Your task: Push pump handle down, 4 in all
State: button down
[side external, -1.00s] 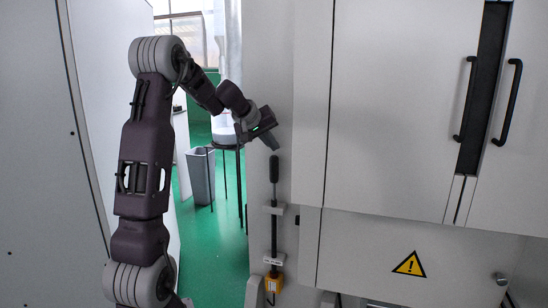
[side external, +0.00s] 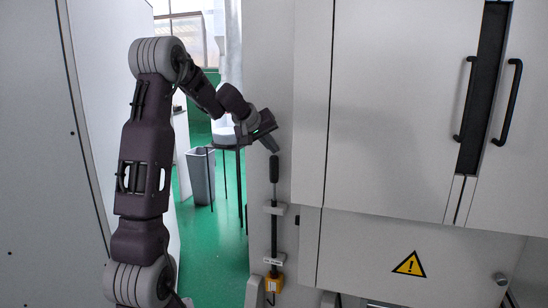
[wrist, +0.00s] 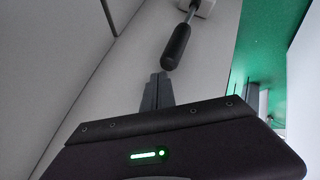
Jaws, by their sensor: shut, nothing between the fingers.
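The pump handle (side external: 274,170) is a black upright grip on a thin dark rod, held by a light bracket on the side of the grey cabinet. A yellow block (side external: 274,283) sits at the rod's foot. My gripper (side external: 275,150) is just above the top of the handle, tilted down toward it, with its fingers shut and empty. In the wrist view the shut fingertips (wrist: 159,76) point at the rounded end of the handle (wrist: 176,48), with a small gap seen between them. I cannot tell from the side view whether they touch.
A large cabinet (side external: 390,100) with black door handles and a yellow warning sign (side external: 409,264) fills the right side. A grey bin (side external: 201,176) and a stool stand on the green floor (side external: 214,240) behind. A grey panel is close on the left.

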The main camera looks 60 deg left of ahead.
jog(key=shift+r, duration=0.4)
jog(key=shift+r, duration=2.55)
